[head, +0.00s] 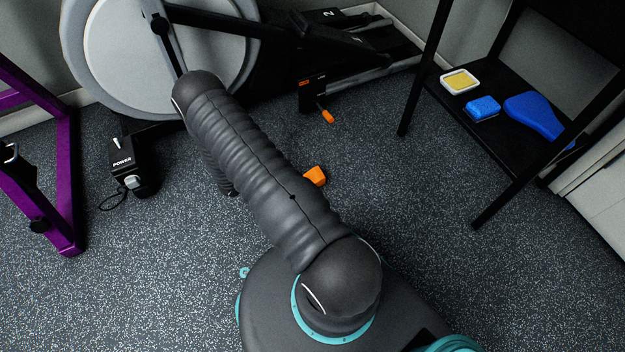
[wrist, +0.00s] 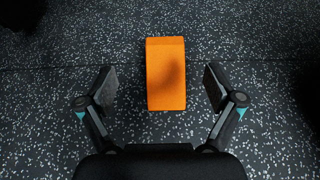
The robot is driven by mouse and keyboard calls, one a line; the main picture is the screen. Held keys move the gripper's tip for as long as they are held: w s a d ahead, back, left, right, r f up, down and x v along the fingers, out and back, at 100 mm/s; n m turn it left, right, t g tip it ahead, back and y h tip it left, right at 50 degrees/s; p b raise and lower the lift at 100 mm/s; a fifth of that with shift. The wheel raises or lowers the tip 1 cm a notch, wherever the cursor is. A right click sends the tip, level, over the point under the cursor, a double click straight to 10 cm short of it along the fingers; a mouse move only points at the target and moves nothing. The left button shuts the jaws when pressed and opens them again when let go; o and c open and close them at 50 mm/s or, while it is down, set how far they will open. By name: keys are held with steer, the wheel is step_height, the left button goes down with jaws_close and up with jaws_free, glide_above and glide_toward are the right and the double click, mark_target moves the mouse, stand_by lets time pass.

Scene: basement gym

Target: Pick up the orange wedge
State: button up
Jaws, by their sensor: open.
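The orange wedge (head: 315,176) lies on the speckled dark floor in the head view, partly behind my arm. In the wrist view the orange wedge (wrist: 166,80) is upright in the picture, centred ahead of my gripper (wrist: 160,88). My gripper is open, with one finger on each side of the wedge's lower part. Dark floor shows between each finger and the wedge, so they look apart. A soft shadow falls on the wedge. The gripper itself is hidden behind my arm in the head view.
An exercise machine with a grey disc (head: 160,55) stands behind. A purple frame (head: 66,180) is at left, near a black power box (head: 127,165). At right, a black shelf (head: 500,125) holds a yellow-topped tray (head: 460,81), a blue brush (head: 483,108) and a blue paddle-shaped item (head: 535,113).

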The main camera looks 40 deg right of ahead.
mark_target(317, 173)
steer(key=x, duration=0.5)
steer(key=shift+d+f, duration=0.15)
steer(key=shift+d, duration=0.1)
steer(key=shift+s+a+f+b+x, duration=0.1)
steer(key=shift+b+x, duration=0.05)
steer(key=shift+x, duration=0.75)
steer(key=shift+s+a+f+b+x, duration=0.1)
steer(key=shift+s+f+b+x, duration=0.1)
steer(key=shift+x, duration=0.7)
steer(key=shift+s+a+f+b+x, duration=0.1)
steer(key=shift+b+x, duration=0.05)
steer(key=shift+x, duration=0.75)
steer(key=shift+w+r, duration=0.1)
steer(key=c, duration=1.4)
steer(key=shift+o, duration=0.2)
